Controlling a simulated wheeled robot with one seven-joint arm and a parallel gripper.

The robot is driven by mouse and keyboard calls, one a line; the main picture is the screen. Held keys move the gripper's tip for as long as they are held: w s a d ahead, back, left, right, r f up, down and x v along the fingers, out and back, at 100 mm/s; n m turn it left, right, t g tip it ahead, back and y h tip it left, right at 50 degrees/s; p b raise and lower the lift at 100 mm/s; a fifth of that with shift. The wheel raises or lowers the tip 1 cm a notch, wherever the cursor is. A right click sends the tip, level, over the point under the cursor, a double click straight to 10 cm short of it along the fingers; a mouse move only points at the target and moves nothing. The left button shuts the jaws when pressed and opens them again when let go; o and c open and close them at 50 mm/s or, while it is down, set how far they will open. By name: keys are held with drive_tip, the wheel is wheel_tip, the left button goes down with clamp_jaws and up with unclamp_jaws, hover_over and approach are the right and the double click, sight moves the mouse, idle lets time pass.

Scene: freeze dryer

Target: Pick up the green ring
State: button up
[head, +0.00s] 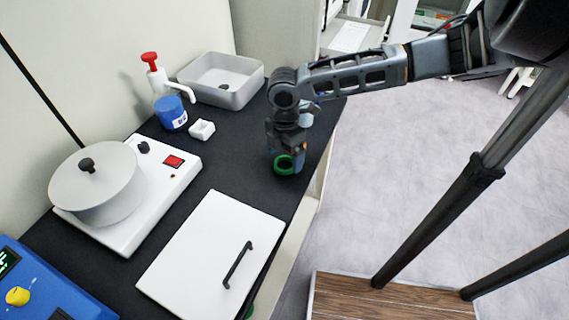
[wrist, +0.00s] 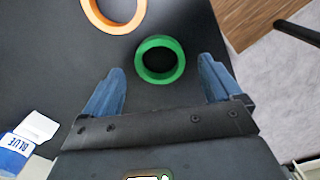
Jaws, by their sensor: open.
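The green ring (head: 284,172) lies flat on the black worktop near its right edge in the head view. It also shows in the wrist view (wrist: 160,78), between and slightly beyond my blue fingertips, with dark worktop visible through its hole. My gripper (head: 287,153) points down just above the ring, and parts of it hide the ring's far side. In the wrist view my gripper (wrist: 161,68) is open, one finger to each side of the ring, with nothing held. I cannot tell the exact height gap.
An orange ring (wrist: 115,27) lies close by at upper left in the wrist view. A white lid with a black handle (head: 205,250), a white device with a pot (head: 135,235), a blue-labelled bottle (head: 170,113) and a grey basin (head: 243,95) stand around. The worktop edge is near.

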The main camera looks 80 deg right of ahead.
drive_tip(key=shift+f, duration=1.1)
drive_tip(key=c, duration=1.1)
